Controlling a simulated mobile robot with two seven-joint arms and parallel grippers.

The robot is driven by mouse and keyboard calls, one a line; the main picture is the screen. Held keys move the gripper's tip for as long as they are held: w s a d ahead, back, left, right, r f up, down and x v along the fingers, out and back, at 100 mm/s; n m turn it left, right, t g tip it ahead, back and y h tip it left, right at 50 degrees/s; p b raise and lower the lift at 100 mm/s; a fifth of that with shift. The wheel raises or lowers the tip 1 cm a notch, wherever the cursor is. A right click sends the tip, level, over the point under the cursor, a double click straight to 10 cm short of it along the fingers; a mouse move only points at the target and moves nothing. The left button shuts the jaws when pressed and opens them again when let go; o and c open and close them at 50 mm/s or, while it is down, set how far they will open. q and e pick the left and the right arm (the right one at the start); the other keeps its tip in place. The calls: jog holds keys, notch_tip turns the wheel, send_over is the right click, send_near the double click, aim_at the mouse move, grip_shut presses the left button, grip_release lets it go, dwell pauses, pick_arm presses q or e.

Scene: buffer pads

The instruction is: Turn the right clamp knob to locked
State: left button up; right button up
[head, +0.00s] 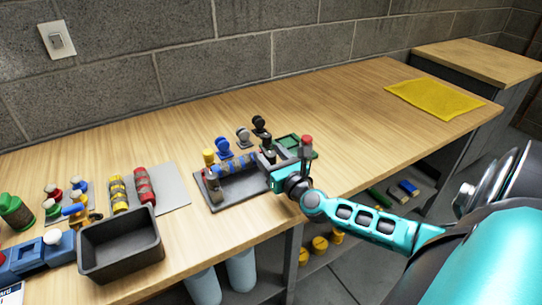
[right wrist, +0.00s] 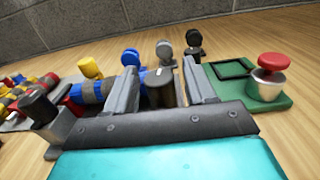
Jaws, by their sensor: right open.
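The right clamp knob (right wrist: 160,90) is a dark, upright knob with a pale mark on its top. In the right wrist view it stands between the two grey fingers of my right gripper (right wrist: 160,76), which is open around it; I cannot tell whether either finger touches it. In the head view my right gripper (head: 271,164) is at the right end of the dark clamp base (head: 236,198) and mostly hides the knob. A blue banded cylinder (head: 234,164) lies along the base. The left clamp knob (head: 213,180) stands at its other end. My left gripper is not in view.
A green block with a red button (right wrist: 270,75) stands close to my right gripper. Blue, grey and black knobs (head: 243,137) stand behind the base. A dark bin (head: 120,248) is left. A yellow cloth (head: 435,97) lies at far right, with clear table before it.

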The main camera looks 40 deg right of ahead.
jog(key=c, duration=0.9)
jog(key=n+y+b, duration=0.1)
jog(key=b, duration=0.1)
jog(key=shift+f+y+b, duration=0.3)
jog(key=shift+f+b, duration=0.05)
jog(key=shift+b, duration=0.05)
jog(key=shift+y+b, duration=0.3)
jog(key=shift+b, duration=0.15)
jog(key=shift+r+n+y+b, duration=0.2)
jog(key=shift+n+y+b, duration=0.2)
jog(key=shift+n+b, duration=0.1)
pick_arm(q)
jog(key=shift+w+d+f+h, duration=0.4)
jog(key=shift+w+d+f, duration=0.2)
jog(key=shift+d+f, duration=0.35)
pick_arm(e)
jog(key=shift+r, duration=0.15)
